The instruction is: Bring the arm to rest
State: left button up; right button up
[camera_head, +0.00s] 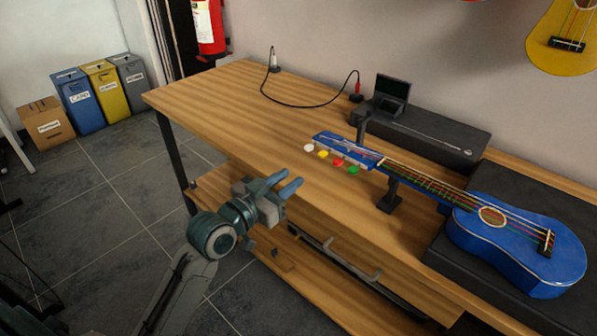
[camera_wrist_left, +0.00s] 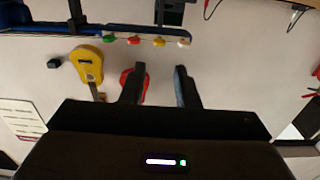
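My left gripper (camera_head: 283,185) is in front of the workbench's front edge in the head view, its two blue-grey fingers apart with nothing between them. In the left wrist view the two dark fingers (camera_wrist_left: 160,86) also stand apart and empty. A blue guitar (camera_head: 515,240) lies on the bench at the right, its neck resting on a black stand (camera_head: 390,196). Its headstock has white, yellow, red and green tuning pegs (camera_head: 338,162), which also show at the top of the left wrist view (camera_wrist_left: 146,41). My right gripper is in neither view.
The wooden workbench (camera_head: 225,95) has clear room at its left. A black case (camera_head: 430,135) with a small screen (camera_head: 391,89) and a cable (camera_head: 300,106) are at the back. A drawer handle (camera_head: 350,262) juts from the front. Bins (camera_head: 80,100) stand far left.

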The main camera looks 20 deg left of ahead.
pick_arm(q)
jog(key=shift+s+a, duration=0.1)
jog(key=shift+s, duration=0.2)
